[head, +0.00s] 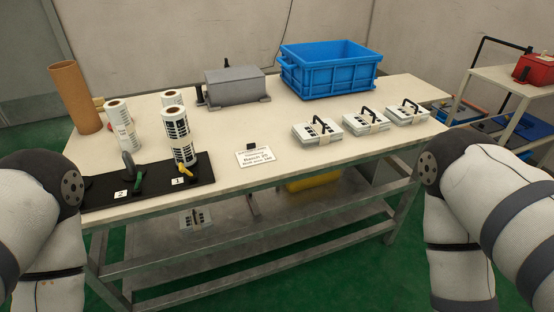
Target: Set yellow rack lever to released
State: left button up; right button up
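A black rack base (204,176) lies along the front left edge of the table, with number cards 1 and 2 on it. The small yellow lever (185,170) is at the card 1 place, just in front of a roll with black-printed labels (177,135). It looks tilted, but it is too small to tell its exact setting. A green lever (138,182) stands at the card 2 place beside a grey upright piece (129,165). My two arms show at the left and right edges, apart from the rack. Neither gripper is in view.
More rolls (121,128) and a brown cardboard tube (76,98) stand at the left. A sign card (255,157), a grey box (235,87), a blue crate (328,83) and several keypad bundles (317,132) are on the table (235,130). The centre is fairly clear.

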aim_at(182, 169)
jog(key=j, duration=1.55)
